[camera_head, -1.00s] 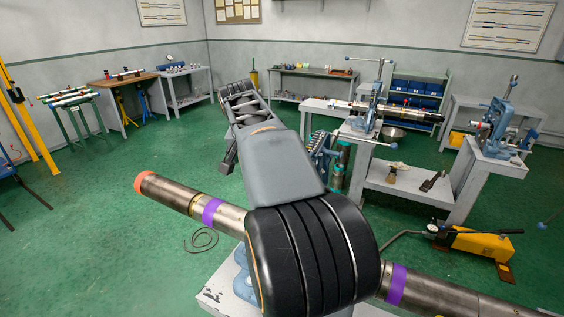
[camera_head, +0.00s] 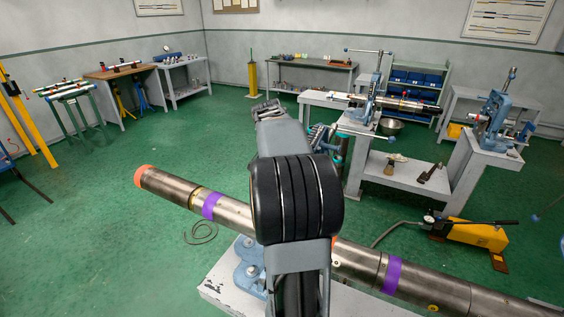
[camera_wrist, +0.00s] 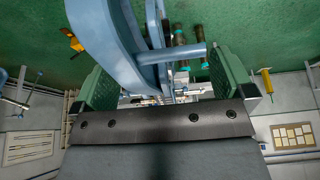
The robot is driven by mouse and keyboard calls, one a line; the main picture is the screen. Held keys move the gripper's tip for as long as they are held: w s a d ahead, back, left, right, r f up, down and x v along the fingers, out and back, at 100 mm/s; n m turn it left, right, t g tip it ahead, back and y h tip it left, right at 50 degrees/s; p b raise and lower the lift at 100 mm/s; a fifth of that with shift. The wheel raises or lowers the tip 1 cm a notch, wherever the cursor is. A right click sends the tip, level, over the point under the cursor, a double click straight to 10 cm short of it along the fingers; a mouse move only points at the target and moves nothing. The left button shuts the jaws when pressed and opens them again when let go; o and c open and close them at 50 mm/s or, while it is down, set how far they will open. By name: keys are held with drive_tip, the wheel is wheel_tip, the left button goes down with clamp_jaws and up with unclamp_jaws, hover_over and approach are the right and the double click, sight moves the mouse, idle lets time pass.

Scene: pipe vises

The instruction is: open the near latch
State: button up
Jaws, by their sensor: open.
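The near vise shows a blue base (camera_head: 248,262) on a grey bench in the head view, under a long steel pipe (camera_head: 234,210) with purple bands. My arm hides most of this vise, and the latch cannot be made out there. In the wrist view, a curved blue frame (camera_wrist: 112,30) and a blue crossbar (camera_wrist: 180,54) lie close in front, between and beyond my finger pads. My gripper (camera_wrist: 165,80) is open, with a green pad on each side. I cannot tell whether a pad touches the blue metal.
A second blue vise (camera_head: 367,100) and a third (camera_head: 492,125) stand on grey benches (camera_head: 405,176) behind. A yellow hand pump (camera_head: 476,233) with a hose sits on the floor at right. Green floor (camera_head: 95,225) is free at left.

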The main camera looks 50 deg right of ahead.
drive_tip(key=shift+x, duration=1)
